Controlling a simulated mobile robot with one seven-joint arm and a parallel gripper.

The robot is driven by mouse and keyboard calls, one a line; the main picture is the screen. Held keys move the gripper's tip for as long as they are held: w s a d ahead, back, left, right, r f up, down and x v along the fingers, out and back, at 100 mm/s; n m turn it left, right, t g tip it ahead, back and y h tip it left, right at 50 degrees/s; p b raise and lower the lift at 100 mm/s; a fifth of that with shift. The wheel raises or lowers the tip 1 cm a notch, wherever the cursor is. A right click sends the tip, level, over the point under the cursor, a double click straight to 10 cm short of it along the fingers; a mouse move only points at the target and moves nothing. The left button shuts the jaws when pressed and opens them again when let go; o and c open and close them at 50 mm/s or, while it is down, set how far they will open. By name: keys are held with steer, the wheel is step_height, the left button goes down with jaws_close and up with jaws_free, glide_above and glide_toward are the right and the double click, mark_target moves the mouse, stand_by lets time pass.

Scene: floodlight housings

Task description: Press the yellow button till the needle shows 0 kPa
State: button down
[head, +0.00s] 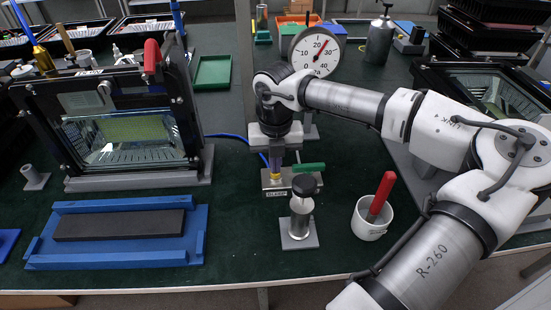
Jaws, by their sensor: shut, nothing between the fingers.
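The pressure gauge (318,52) stands at the back centre with a white dial and a red needle. The needle points up and right, a little past the 20 mark; the 0 mark is at the lower left of the dial. The yellow button (275,175) sits on a small metal block (277,186) with a label on its front, partly hidden by my gripper. My gripper (276,162) is shut and empty, pointing down directly over the button. Its tips are at or just above the button's top; I cannot tell whether they touch.
A green lever (308,167) sticks out right of the block. A black-topped metal post (301,213) stands close in front. A white cup (369,224) holds a red-handled tool. A floodlight housing (125,130) and a blue tray (195,240) are at left.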

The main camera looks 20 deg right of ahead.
steer(key=shift+f, duration=0.1)
step_height(320, 180, down, 2)
steer(key=b, duration=0.2)
steer(key=shift+b, duration=0.35)
steer(key=shift+s, duration=0.2)
steer(key=shift+a+f, duration=0.2)
stand_by(1.7)
stand_by(4.0)
steer(key=shift+w+r, duration=0.1)
steer(key=shift+r, duration=0.45)
step_height(320, 180, up, 14)
steer(key=p, duration=0.7)
steer(key=shift+d, duration=0.15)
